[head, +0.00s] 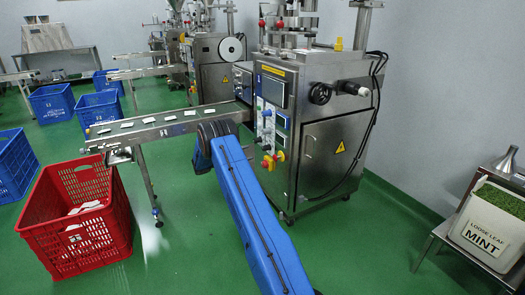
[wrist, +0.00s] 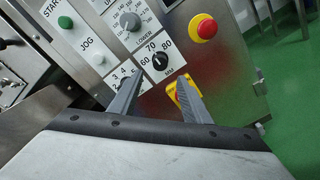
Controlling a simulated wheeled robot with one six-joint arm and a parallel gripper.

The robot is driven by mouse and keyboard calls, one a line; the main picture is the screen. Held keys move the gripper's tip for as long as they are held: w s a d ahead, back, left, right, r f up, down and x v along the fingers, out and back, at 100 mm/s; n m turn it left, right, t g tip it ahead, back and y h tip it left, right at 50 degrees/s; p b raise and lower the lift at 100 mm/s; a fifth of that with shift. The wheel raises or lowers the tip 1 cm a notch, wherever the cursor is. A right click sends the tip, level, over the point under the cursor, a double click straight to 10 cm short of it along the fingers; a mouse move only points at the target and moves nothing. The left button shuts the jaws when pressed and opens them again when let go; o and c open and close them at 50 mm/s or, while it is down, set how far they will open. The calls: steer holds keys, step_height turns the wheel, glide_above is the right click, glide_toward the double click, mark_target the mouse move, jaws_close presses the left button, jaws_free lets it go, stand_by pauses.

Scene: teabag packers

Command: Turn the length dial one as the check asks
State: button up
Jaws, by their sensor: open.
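The length dial (wrist: 160,62) is a small black knob on a white plate in the wrist view, with 60, 70, 80 and mm printed around it. Its pointer is too small to read surely. My gripper (wrist: 158,81) is open, its two grey fingers on either side below the dial, apparently not touching it. A second dial (wrist: 124,82), marked 3 and 4, is partly hidden by the left finger. The packing machine (head: 330,150) carries the control panel (head: 271,125) in the head view. My gripper cannot be made out there.
A larger grey dial (wrist: 131,21), a green START button (wrist: 65,22), a white JOG button (wrist: 98,57) and a red stop button (wrist: 205,28) surround the dial. A conveyor (head: 165,125) with packets extends left. A red crate (head: 80,240) stands on open green floor.

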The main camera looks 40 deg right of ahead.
mark_target(263, 149)
steer(key=x, duration=1.1)
steer(key=shift+c, duration=0.4)
steer(key=c, duration=1)
